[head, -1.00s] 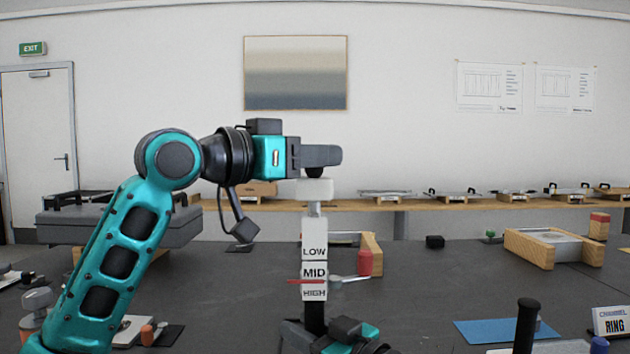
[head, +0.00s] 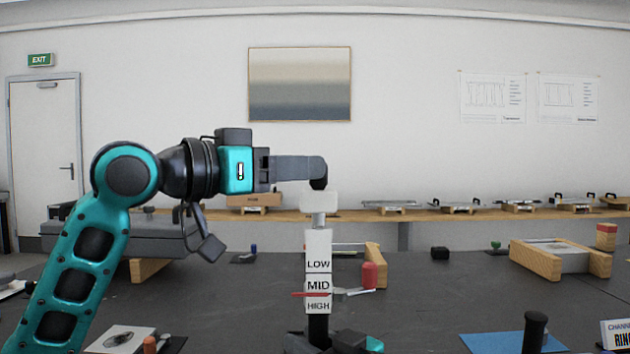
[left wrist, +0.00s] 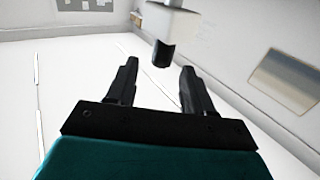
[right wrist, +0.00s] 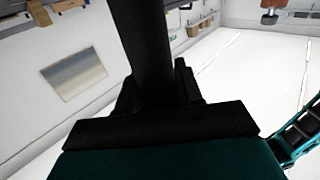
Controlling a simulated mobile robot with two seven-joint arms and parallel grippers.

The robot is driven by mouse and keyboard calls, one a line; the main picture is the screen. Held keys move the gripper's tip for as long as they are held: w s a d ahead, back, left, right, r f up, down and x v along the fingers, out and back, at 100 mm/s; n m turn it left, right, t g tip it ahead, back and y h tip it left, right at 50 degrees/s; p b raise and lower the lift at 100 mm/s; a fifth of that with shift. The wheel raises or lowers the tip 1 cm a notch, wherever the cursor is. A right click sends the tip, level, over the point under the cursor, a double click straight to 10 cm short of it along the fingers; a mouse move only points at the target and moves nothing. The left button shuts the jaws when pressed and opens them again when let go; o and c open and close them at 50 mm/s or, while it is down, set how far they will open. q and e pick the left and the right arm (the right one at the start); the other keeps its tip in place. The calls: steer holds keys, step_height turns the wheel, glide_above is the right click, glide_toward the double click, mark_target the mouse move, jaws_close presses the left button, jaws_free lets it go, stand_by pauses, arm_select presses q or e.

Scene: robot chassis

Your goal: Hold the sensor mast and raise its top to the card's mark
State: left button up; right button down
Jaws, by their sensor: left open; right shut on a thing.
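The sensor mast stands upright in the middle of the head view. It has a white top block (head: 319,202), a white sleeve (head: 319,246) lettered LOW, MID and HIGH, and a black lower post (head: 318,328). A red pointer (head: 311,294) lies between MID and HIGH. My left gripper (head: 318,172) is open at the top block, its fingers just above it. In the left wrist view the block (left wrist: 175,22) is beyond the open fingertips. My right gripper (right wrist: 155,85) is shut on the black post, low down.
A red cylinder (head: 369,275) stands close right of the mast near a wooden-sided holder (head: 376,262). A blue mat (head: 490,342) with a black knob (head: 535,326) is at front right. A wooden-sided tray (head: 562,258) stands farther back. The dark tabletop between is mostly clear.

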arm_select(q)
steer(key=v, duration=0.7)
steer(key=shift+s+a, duration=0.2)
arm_select(e)
steer(key=shift+f, duration=0.45)
steer(key=c, duration=1.1)
jaws_free()
steer(key=o, duration=0.4)
steer(key=shift+r, duration=0.3)
steer(key=o, duration=0.5)
steer(key=shift+r, duration=0.1)
